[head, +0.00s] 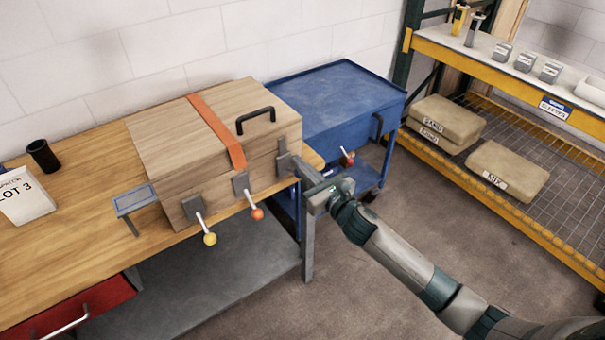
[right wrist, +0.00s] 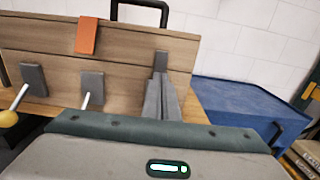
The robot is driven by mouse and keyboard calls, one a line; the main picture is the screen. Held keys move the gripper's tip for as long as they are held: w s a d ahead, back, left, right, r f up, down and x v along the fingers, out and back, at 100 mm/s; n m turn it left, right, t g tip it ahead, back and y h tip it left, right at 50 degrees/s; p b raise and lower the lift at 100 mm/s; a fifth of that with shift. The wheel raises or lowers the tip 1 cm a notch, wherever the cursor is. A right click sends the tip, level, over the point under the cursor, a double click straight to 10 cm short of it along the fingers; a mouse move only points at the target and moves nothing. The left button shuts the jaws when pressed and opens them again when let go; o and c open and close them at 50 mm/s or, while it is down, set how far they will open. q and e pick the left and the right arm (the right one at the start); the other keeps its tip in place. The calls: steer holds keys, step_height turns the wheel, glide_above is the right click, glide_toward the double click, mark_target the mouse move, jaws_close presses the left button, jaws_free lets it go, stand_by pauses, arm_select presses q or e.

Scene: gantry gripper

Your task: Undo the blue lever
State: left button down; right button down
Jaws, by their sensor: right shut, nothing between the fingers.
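A wooden box (head: 205,130) with an orange strap (head: 217,132) and black handle sits on the workbench. Its front has three grey latch plates. The left one carries a lever with a yellow knob (head: 210,239), the middle one a lever with an orange knob (head: 257,214). No blue knob shows; my gripper covers the area in front of the right plate (head: 283,160). My right gripper (head: 299,166) is shut and empty, its fingertips close to that plate. In the right wrist view the fingers (right wrist: 160,98) overlap the plate (right wrist: 161,61); contact cannot be told. My left gripper is out of view.
A blue cart (head: 335,105) stands right of the bench, with a red-tipped item (head: 348,157) on its lower part. A small grey stand (head: 134,199), a black cup (head: 43,156) and a sign are at left. A yellow-edged shelf holds bags (head: 508,170). The floor in front is clear.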

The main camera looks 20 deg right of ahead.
step_height(320, 180, down, 2)
steer(key=shift+s+f+b, duration=0.1)
steer(key=shift+s+b, duration=0.05)
steer(key=shift+b, duration=0.45)
steer(key=shift+w+f+b, duration=0.25)
steer(key=shift+f+b, duration=0.7)
steer(key=shift+f, duration=0.3)
steer(key=shift+r, duration=0.25)
steer(key=shift+s+d+r+p, duration=0.15)
steer(key=shift+s+r+p, duration=0.3)
steer(key=shift+p, duration=0.2)
steer(key=shift+s+d+r, duration=0.15)
steer(key=shift+s+d, duration=0.05)
steer(key=shift+s, duration=0.35)
steer(key=p+v, duration=0.1)
steer(key=v, duration=0.6)
